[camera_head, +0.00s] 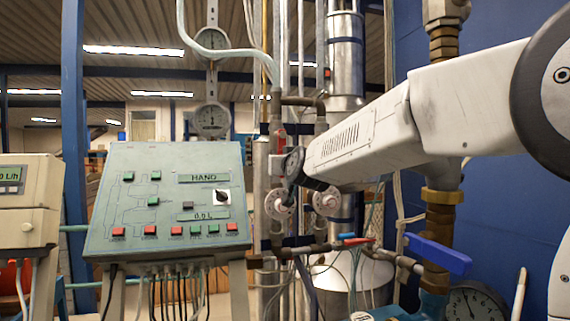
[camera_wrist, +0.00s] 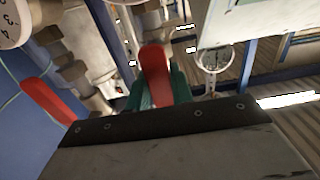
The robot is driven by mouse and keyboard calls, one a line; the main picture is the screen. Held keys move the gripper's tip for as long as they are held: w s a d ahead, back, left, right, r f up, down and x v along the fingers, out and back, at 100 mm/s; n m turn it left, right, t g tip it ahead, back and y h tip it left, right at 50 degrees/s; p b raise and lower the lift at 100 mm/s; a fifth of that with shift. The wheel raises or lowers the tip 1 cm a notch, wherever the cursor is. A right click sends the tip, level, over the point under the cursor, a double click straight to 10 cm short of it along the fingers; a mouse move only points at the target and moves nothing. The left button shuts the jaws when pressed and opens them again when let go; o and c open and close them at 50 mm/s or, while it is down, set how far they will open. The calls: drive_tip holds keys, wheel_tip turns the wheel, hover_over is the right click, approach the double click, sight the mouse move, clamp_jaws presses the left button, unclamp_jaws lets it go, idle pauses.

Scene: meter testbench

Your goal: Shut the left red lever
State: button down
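In the wrist view a red lever (camera_wrist: 156,76) stands in front of my gripper (camera_wrist: 160,92). Green finger parts show on both sides of it, close to its edges. I cannot tell whether they press on it. A second red lever (camera_wrist: 48,103) shows at the left of the wrist view, apart from the fingers. In the head view my gripper (camera_head: 294,168) is at the pipes right of the control panel, its fingers mostly hidden. A small red part (camera_head: 281,132) shows just above it, and a red handle (camera_head: 356,241) sits lower right.
The green control panel (camera_head: 165,200) stands left of my gripper. Two white dials (camera_head: 279,205) (camera_head: 326,202) sit just below it. A blue lever (camera_head: 438,254) and a thick brass-fitted pipe (camera_head: 440,215) are at the right. Vertical pipes crowd the space around the gripper.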

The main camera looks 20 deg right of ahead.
drive_tip(key=shift+d, duration=0.2)
drive_tip(key=d+r+n, duration=0.4)
drive_tip(key=d+n, duration=0.2)
drive_tip(key=n, duration=0.8)
drive_tip(key=shift+d+r, duration=0.35)
drive_tip(key=shift+r, duration=0.15)
idle(0.3)
drive_tip(key=c, duration=1.2)
unclamp_jaws()
